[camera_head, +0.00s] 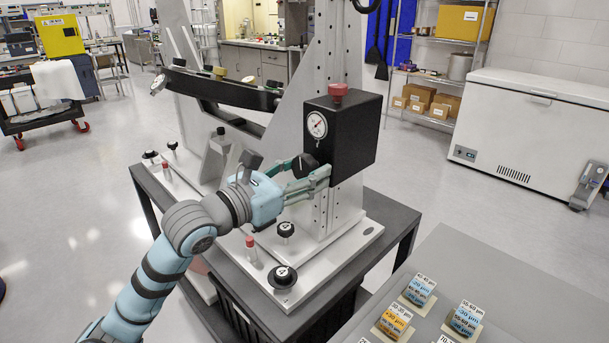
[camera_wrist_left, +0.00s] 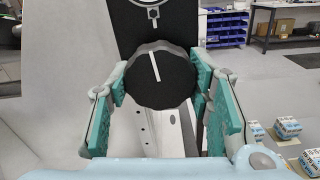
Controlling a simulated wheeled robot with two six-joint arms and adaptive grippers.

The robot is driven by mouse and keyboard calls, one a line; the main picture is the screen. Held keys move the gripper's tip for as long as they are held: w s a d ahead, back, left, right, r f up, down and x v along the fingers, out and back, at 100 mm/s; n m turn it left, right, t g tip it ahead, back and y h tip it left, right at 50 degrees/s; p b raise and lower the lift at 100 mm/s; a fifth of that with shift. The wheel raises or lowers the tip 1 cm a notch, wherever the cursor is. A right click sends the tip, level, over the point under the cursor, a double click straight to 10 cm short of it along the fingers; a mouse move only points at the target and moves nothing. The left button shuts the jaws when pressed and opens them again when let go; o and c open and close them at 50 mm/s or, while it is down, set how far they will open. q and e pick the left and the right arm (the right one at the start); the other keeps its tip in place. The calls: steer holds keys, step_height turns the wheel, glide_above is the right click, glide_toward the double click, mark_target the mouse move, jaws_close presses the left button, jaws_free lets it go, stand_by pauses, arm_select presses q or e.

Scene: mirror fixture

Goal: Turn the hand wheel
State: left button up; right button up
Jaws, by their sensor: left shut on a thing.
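The hand wheel (camera_head: 304,165) is a round black knob at the lower front of a black box (camera_head: 355,140) on the fixture's upright plate. In the left wrist view the hand wheel (camera_wrist_left: 160,90) faces the camera, its white line close to vertical with the top leaning slightly left. My left gripper (camera_head: 307,172) is shut on the hand wheel, with one green-padded finger on each side of its rim. In the left wrist view the fingers of this gripper (camera_wrist_left: 160,77) flank the wheel left and right. My right gripper is not in view.
A dial gauge (camera_head: 317,125) sits just above the wheel, and a red knob (camera_head: 338,93) tops the box. Black knobs and red-capped pins stand on the fixture's base plate (camera_head: 335,243). A grey table (camera_head: 480,275) with small labelled boxes is at lower right.

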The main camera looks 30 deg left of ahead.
mark_target(316, 115)
arm_select(q)
steer(key=shift+f, duration=0.1)
stand_by(0.5)
steer(key=o, duration=1.2)
steer(key=shift+c, duration=0.2)
step_height(316, 115, up, 10)
steer(key=shift+r, duration=0.1)
